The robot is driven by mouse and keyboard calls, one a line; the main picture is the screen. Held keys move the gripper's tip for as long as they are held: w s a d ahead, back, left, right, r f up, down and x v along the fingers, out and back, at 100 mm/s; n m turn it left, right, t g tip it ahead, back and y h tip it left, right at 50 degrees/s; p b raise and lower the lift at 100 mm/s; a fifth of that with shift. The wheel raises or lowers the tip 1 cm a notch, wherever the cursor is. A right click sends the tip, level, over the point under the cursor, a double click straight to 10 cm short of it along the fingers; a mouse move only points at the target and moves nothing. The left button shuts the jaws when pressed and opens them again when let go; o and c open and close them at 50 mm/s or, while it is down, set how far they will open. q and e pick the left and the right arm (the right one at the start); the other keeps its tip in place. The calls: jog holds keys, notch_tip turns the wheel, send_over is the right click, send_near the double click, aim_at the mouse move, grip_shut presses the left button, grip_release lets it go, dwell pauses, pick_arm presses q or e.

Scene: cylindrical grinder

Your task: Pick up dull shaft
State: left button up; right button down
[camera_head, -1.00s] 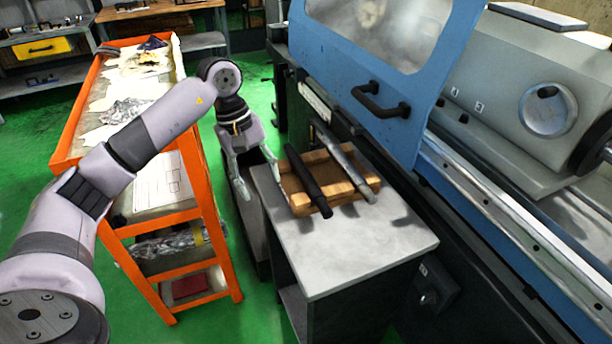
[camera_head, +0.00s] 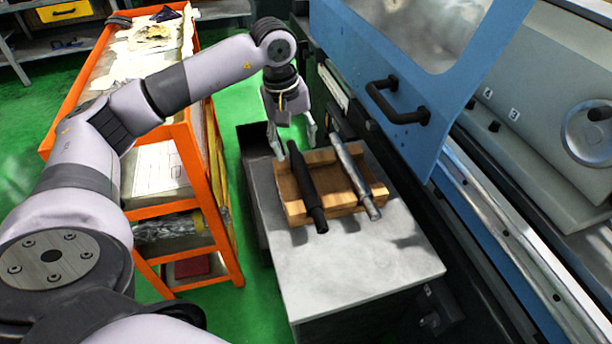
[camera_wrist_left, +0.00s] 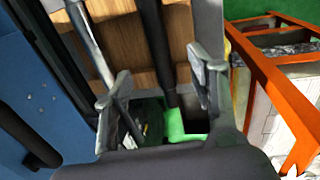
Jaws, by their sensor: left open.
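Two shafts lie side by side across a wooden holder (camera_head: 345,211) on a small grey-topped table. One is a dark, dull shaft (camera_head: 306,187) on the left; the other is a shiny silver shaft (camera_head: 357,180) on the right. My left gripper (camera_head: 297,150) is open and empty, pointing down above the far end of the dark shaft. In the left wrist view, the dark shaft (camera_wrist_left: 155,45) runs between the open fingers, and the silver shaft (camera_wrist_left: 91,42) passes by the left finger. I cannot tell the exact height gap. My right gripper is not in view.
The blue machine door with its black handle (camera_head: 398,105) stands close on the right. An orange cart (camera_head: 190,165) with papers stands on the left. The near part of the grey tabletop (camera_head: 360,262) is clear.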

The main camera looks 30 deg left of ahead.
aim_at(304, 177)
pick_arm(q)
jog(key=f, duration=0.2)
jog(key=f+p, duration=0.1)
jog(key=f, duration=0.1)
jog(key=shift+w+d, duration=0.2)
jog(key=shift+w, duration=0.15)
jog(key=f, duration=0.2)
jog(key=f+p, duration=0.1)
jog(key=shift+w+d+f, duration=0.15)
jog(key=shift+w+f, duration=0.1)
jog(key=shift+w, duration=0.05)
jog(key=shift+d+f+p, duration=0.1)
jog(key=shift+f+p, duration=0.2)
jog(key=shift+p, duration=0.05)
jog(key=f, duration=0.1)
jog(key=f+p, duration=0.1)
jog(key=f, duration=0.1)
jog(key=shift+w+d+f+p, duration=0.15)
jog(key=shift+w+f+p, duration=0.15)
jog(key=shift+f, duration=0.4)
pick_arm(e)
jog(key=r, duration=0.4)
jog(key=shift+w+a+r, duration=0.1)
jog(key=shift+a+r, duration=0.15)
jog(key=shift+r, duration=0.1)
pick_arm(q)
jog(key=shift+c, duration=0.2)
